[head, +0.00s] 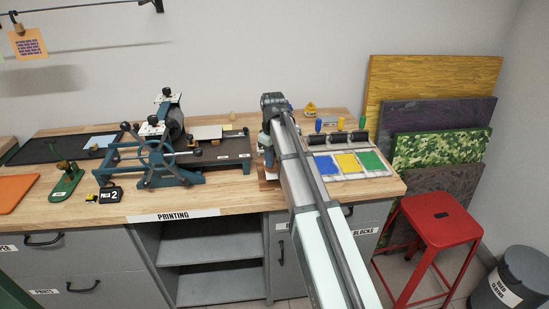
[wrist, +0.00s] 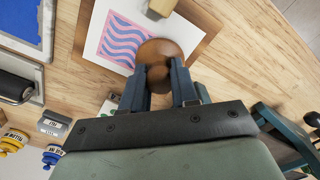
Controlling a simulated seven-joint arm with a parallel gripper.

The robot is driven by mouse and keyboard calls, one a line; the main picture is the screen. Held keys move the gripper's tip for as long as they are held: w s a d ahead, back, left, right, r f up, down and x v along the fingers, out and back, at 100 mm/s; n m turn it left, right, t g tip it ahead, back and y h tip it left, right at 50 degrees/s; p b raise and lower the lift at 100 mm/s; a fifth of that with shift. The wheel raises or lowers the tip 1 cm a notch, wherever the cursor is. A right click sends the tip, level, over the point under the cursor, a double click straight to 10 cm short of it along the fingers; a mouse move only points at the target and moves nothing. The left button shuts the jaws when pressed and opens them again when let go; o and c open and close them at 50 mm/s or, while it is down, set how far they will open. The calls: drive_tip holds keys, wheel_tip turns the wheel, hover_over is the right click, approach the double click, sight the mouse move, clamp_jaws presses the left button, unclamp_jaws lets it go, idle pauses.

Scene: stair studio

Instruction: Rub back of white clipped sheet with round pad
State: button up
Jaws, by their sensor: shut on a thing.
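The round pad (wrist: 160,50) is a brown disc between my gripper's two blue fingers. My gripper (wrist: 158,72) is shut on it. In the wrist view the pad lies over the white sheet (wrist: 97,30), covering part of it near its edge; I cannot tell whether it is pressing. The sheet shows a pink and blue wavy pattern on its left part and lies on a brown board (wrist: 205,45). A pale clip or block (wrist: 161,8) sits on the sheet's edge at the top. In the head view my arm hides the sheet and pad.
Blue, yellow and green ink slabs (head: 347,163) lie right of my arm on the wooden bench (head: 388,184). A teal press (head: 165,150) with a wheel stands to the left. Ink bottles (wrist: 52,156) are at the wrist view's lower left. A red stool (head: 440,222) stands at the right.

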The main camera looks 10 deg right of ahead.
drive_tip(key=shift+r, duration=0.2)
drive_tip(key=shift+r, duration=3.35)
drive_tip(key=shift+d, duration=0.1)
